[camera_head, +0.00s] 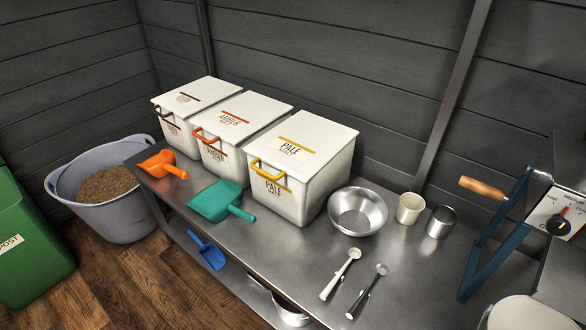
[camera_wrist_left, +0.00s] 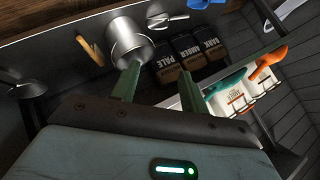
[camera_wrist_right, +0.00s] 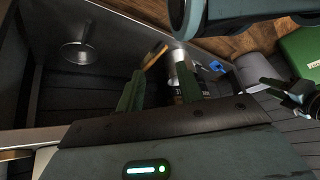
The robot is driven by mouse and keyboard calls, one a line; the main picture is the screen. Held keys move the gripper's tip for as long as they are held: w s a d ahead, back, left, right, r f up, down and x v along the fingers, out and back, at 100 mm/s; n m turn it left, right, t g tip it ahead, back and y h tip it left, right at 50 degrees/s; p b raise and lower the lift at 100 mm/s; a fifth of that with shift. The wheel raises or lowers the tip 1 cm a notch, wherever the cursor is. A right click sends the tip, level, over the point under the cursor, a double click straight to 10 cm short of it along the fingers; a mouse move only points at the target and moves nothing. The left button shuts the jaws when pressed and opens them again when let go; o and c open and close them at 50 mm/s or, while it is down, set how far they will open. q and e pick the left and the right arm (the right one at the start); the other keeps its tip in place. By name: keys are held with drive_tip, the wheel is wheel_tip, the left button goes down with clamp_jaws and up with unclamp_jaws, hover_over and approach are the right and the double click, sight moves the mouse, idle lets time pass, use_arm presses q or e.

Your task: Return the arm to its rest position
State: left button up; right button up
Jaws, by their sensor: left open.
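Neither of my grippers shows in the head view. My left gripper (camera_wrist_left: 160,70) shows in the left wrist view with its two green fingers apart and nothing between them. A metal pot (camera_wrist_left: 128,38) appears beyond one fingertip, and dark labelled bags (camera_wrist_left: 182,56) appear beyond the gap; I cannot tell how far off they are. My right gripper (camera_wrist_right: 159,68) shows in the right wrist view, its fingers also apart and the gap empty. Shelf things lie beyond its fingertips.
The steel bench (camera_head: 275,255) holds three lidded bins, including the pale malt bin (camera_head: 300,170), a steel bowl (camera_head: 357,211), cups, spoons, and orange and teal (camera_head: 218,202) scoops. A blue-framed mill (camera_head: 490,240) stands right. A grain tub (camera_head: 110,190) and green bin (camera_head: 30,245) stand left.

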use_arm(q)
drive_tip(key=s+a+n+g+h, duration=0.3)
drive_tip(key=s+n, duration=0.5)
drive_tip(key=s, duration=1.4)
drive_tip(key=w+r+t+p, duration=0.1)
drive_tip(key=w+r+p, duration=0.2)
drive_tip(key=r+p, duration=0.5)
drive_tip(key=w+a+r+t+y+p, duration=0.1)
drive_tip(key=w+r+p, duration=0.2)
drive_tip(key=r+p, duration=0.6)
drive_tip(key=shift+r+p, duration=0.3)
drive_tip(key=shift+r, duration=0.15)
use_arm(e)
drive_tip(key=w+r+t, duration=0.1)
drive_tip(key=w+r, duration=0.1)
drive_tip(key=r, duration=0.7)
drive_tip(key=w+r+t, duration=0.1)
drive_tip(key=w+r, duration=0.2)
drive_tip(key=r, duration=0.5)
drive_tip(key=shift+w+d+r, duration=0.2)
drive_tip(key=shift+d+r, duration=0.05)
drive_tip(key=shift+r, duration=0.1)
use_arm(q)
drive_tip(key=shift+a, duration=0.1)
use_arm(e)
drive_tip(key=shift+s+f, duration=0.1)
